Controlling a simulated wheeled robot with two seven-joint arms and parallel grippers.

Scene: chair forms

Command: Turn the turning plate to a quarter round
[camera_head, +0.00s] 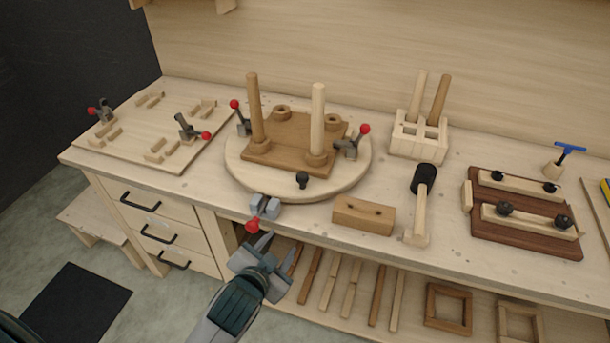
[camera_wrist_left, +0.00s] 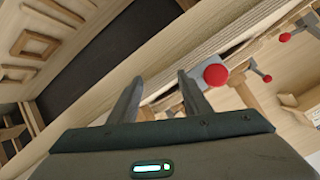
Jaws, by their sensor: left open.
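The turning plate (camera_head: 240,180) is a round pale wooden disc on the bench. It carries a brown board (camera_head: 285,138) with two upright posts, two red-knobbed clamps and a black knob (camera_head: 303,180) near its front rim. A grey metal fitting (camera_head: 265,206) with a red ball (camera_head: 252,224) sits at the bench's front edge, before the plate. My left gripper (camera_head: 266,252) is open and empty just below the red ball. In the left wrist view the red ball (camera_wrist_left: 215,75) shows beside the right finger, not between the fingers (camera_wrist_left: 158,85). My right gripper is out of view.
Right of the plate lie a wooden block (camera_head: 364,214), a mallet (camera_head: 422,200) and a holder with two sticks (camera_head: 418,135). A jig board (camera_head: 155,130) lies left. The bench's front edge and a lower shelf with slats (camera_head: 350,290) are near my gripper.

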